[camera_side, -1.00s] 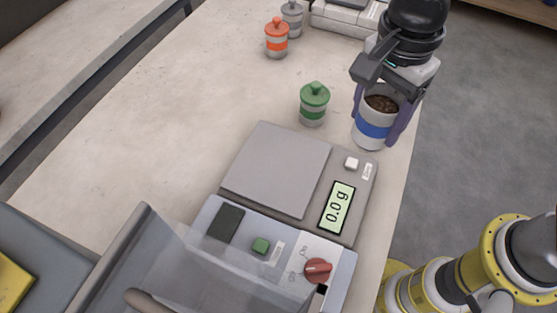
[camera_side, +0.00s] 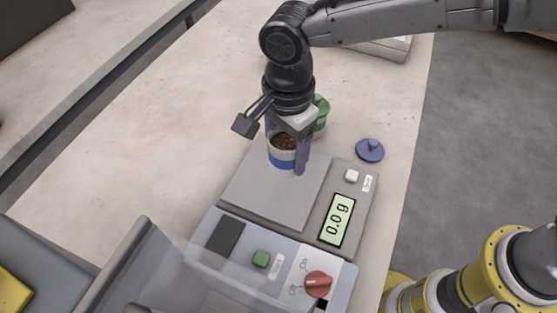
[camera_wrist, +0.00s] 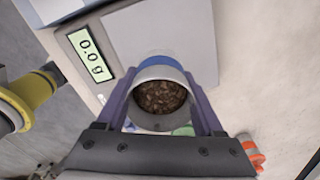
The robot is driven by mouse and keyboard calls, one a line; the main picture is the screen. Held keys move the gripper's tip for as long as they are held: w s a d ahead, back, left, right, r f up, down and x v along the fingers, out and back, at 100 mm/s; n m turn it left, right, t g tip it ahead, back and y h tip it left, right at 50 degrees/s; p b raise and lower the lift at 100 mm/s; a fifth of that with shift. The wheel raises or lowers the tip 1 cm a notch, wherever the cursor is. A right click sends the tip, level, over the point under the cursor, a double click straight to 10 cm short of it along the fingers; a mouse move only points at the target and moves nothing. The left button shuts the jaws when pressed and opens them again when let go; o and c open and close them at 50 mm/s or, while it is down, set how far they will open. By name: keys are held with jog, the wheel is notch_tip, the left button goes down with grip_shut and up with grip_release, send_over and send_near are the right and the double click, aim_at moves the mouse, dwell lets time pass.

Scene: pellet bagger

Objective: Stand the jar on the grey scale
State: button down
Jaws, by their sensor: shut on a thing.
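The jar (camera_side: 283,158) is white with a blue band, open at the top and filled with brown pellets. My gripper (camera_side: 287,150) is shut on it, one finger on each side, and holds it upright over the far part of the grey scale's plate (camera_side: 270,195). Whether the jar's base touches the plate cannot be told. The scale's display (camera_side: 337,219) reads 0.0 g. In the wrist view the jar (camera_wrist: 160,95) sits between the fingers, with the scale plate (camera_wrist: 165,30) beyond it.
A green-lidded jar (camera_side: 320,115) stands just behind my gripper, partly hidden. A blue lid (camera_side: 370,150) lies on the table to the right. A bag-sealing machine with a green button (camera_side: 261,258) and red knob (camera_side: 318,284) stands in front of the scale. The table's left side is clear.

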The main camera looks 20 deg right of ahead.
aim_at(278, 165)
jog(key=shift+w+a+f, duration=0.45)
jog(key=shift+f, duration=1.85)
jog(key=shift+f, duration=0.15)
grip_release()
notch_tip(278, 165, up, 12)
jog(key=shift+r, duration=0.15)
